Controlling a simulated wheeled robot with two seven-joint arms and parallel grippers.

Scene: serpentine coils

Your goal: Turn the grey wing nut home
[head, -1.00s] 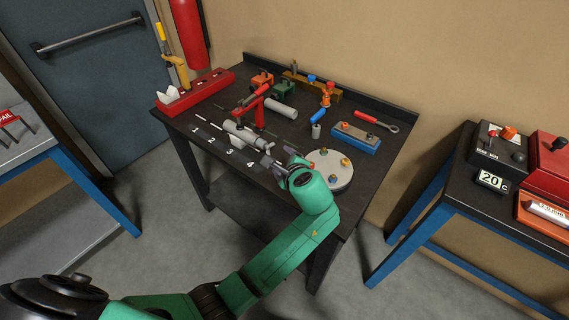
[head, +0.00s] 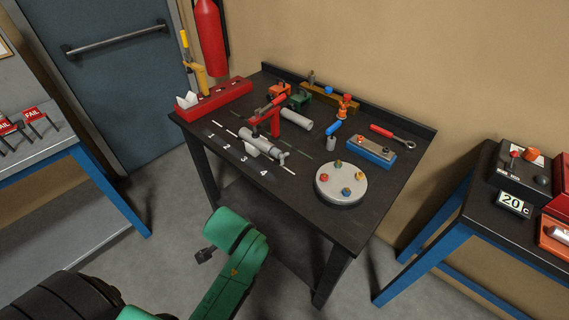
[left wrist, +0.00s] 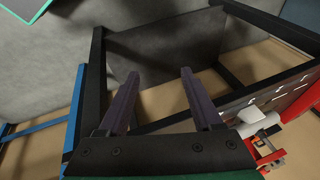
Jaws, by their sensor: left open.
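I cannot single out the grey wing nut for sure. A grey cylindrical fitting (head: 265,146) lies on the dark bench beside the numbered marks, with a small pale block at its near side. It also shows in the left wrist view (left wrist: 254,129), at the right edge. A red clamp-like stand (head: 275,120) stands just behind it. My left gripper (head: 205,255) is off the bench's front edge, low and apart from the fitting, mostly hidden behind my green wrist. In the left wrist view its two fingers (left wrist: 158,82) are apart with nothing between them. My right gripper is out of view.
A round grey plate (head: 341,197) with several coloured knobs sits at the bench's right front. A side bench (head: 505,230) is at right. Floor before the bench is open.

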